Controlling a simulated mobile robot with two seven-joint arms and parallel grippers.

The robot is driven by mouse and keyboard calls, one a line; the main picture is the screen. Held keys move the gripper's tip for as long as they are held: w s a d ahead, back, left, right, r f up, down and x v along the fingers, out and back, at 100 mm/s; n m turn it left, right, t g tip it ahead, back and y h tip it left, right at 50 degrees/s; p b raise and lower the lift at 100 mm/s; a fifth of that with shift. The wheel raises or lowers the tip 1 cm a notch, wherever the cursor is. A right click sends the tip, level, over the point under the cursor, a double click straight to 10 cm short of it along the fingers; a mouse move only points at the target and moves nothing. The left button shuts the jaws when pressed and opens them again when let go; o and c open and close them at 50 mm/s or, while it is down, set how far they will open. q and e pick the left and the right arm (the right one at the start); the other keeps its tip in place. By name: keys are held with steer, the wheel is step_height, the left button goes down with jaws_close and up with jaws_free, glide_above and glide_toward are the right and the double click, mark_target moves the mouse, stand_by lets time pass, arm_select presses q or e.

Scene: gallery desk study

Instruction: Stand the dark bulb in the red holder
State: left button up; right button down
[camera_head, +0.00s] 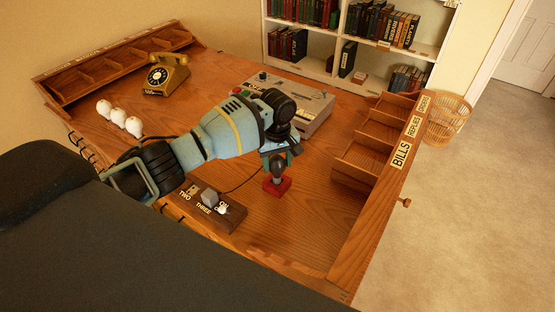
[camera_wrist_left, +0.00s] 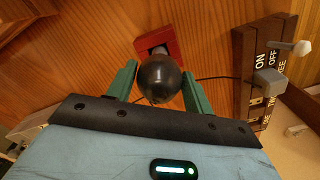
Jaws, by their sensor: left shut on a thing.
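The dark bulb (camera_wrist_left: 160,79) is between the two green fingers of my left gripper (camera_wrist_left: 158,88) in the left wrist view. It also shows in the head view (camera_head: 278,166), upright, with its narrow end downward. My left gripper (camera_head: 277,160) is shut on it. The red holder (camera_head: 277,186) is on the wooden desk directly below the bulb; it also shows behind the bulb in the left wrist view (camera_wrist_left: 152,43). I cannot tell whether the bulb's lower end touches or enters the holder. My right gripper is not in view.
A switch box (camera_head: 232,215) with labels sits left of the holder, with a dark cord. A grey console (camera_head: 318,112), a yellow telephone (camera_head: 166,75) and white bulbs (camera_head: 118,116) stand farther back. A compartment rack (camera_head: 345,166) lines the right edge. Desk right of the holder is clear.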

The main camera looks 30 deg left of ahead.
arm_select(q)
steer(key=shift+f, duration=0.9)
steer(key=o, duration=0.8)
steer(key=shift+o, duration=0.2)
steer(key=shift+r, duration=3.95)
